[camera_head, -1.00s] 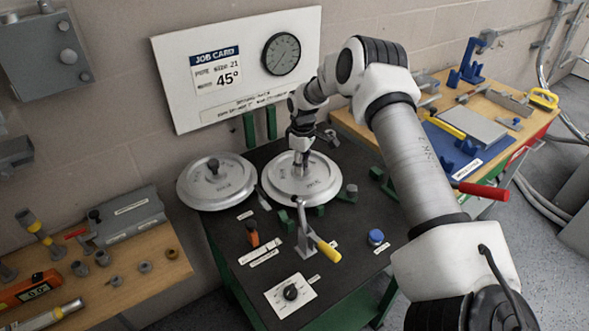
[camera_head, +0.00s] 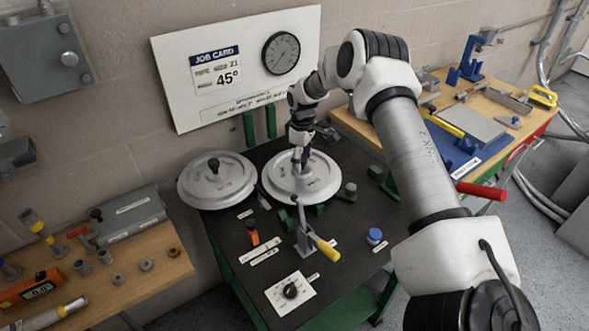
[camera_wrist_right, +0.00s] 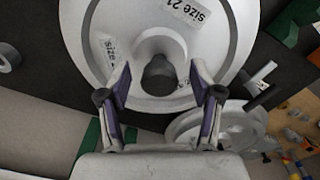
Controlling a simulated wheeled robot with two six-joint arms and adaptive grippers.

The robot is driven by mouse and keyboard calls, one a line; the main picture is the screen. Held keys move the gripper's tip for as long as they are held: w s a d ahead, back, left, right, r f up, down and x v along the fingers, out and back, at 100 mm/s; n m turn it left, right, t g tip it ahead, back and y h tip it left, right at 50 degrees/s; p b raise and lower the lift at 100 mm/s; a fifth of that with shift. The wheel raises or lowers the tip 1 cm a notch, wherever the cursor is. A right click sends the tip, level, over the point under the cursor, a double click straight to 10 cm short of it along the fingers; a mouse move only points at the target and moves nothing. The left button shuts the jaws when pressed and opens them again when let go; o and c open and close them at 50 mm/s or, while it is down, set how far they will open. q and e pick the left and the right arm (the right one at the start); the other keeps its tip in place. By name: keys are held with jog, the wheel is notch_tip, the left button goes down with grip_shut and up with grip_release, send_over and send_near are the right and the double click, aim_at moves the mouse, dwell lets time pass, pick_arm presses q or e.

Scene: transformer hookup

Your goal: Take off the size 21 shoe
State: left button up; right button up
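The size 21 shoe (camera_head: 324,188) is a pale round disc with a centre knob, lying flat on the dark bench fixture. Its "size 21" label reads clearly in the right wrist view (camera_wrist_right: 222,50). My right gripper (camera_head: 301,160) points down over its middle. In the wrist view, my right gripper's two fingers (camera_wrist_right: 160,76) are spread on either side of the dark knob (camera_wrist_right: 159,74), with gaps showing. A second pale disc (camera_head: 212,188) with its own knob lies to the left. My left gripper is not in view.
A dial plate (camera_head: 290,294), orange switch (camera_head: 253,236) and blue button (camera_head: 375,236) are nearer the front. A job card (camera_head: 216,70) reads 45°. Side benches hold tools.

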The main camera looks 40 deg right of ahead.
notch_tip(320, 180, up, 5)
jog(key=p, duration=0.4)
dwell(0.3)
notch_tip(320, 180, up, 12)
dwell(0.3)
jog(key=shift+f, duration=0.1)
dwell(0.4)
